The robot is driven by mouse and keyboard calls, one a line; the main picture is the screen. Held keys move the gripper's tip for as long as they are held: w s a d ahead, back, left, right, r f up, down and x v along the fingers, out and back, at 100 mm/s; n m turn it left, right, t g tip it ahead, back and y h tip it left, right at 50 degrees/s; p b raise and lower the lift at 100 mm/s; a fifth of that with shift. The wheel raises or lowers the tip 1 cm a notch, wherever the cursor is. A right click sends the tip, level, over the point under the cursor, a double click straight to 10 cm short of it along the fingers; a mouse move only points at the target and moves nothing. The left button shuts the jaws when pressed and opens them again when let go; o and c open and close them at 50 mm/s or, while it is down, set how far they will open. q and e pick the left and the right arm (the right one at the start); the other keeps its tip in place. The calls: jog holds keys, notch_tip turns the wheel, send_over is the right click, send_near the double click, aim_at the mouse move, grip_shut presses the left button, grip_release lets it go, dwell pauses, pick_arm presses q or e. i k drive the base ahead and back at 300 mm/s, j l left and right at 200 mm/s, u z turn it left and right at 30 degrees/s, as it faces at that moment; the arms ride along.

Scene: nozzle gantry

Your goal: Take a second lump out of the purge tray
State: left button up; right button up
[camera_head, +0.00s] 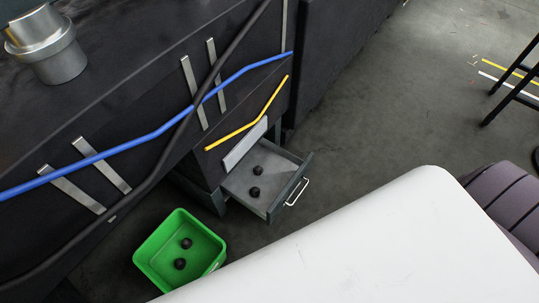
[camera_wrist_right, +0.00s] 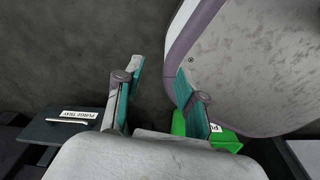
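The purge tray (camera_head: 234,186) is a grey drawer pulled out of the dark machine. Two black lumps lie in it, one farther back (camera_head: 258,170) and one nearer (camera_head: 254,192). A green bin (camera_head: 150,250) stands on the floor to the left of the tray and holds two more black lumps (camera_head: 186,243) (camera_head: 180,264). In the right wrist view my right gripper (camera_wrist_right: 160,76) is open, with nothing between its fingers. The tray's labelled front (camera_wrist_right: 50,132) shows at left there, and part of the green bin (camera_wrist_right: 228,140) at right. My left gripper is out of view.
Blue (camera_head: 145,138), yellow (camera_head: 258,118) and black lines run along the machine's side above the tray. The tray has a light handle (camera_head: 297,193) at its front. My white base fills the lower right; grey floor (camera_head: 365,115) lies open beyond.

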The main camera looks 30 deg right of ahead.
aim_at(254, 191)
jog(key=k+z, duration=0.15)
jog(key=z, duration=0.15)
jog(key=k+z, duration=0.25)
jog(key=i+l+u, duration=0.1)
jog(key=u, duration=0.3)
jog(key=l+u, duration=0.2)
jog(key=u, duration=0.2)
jog(key=i+l+u, duration=0.1)
jog(key=u, duration=0.3)
jog(key=l+u, duration=0.3)
jog(key=l, duration=0.45)
jog(key=l+u, duration=0.25)
jog(key=l, duration=0.55)
jog(key=k+l+u, duration=0.15)
jog(key=l+u, duration=0.15)
jog(key=l, duration=0.45)
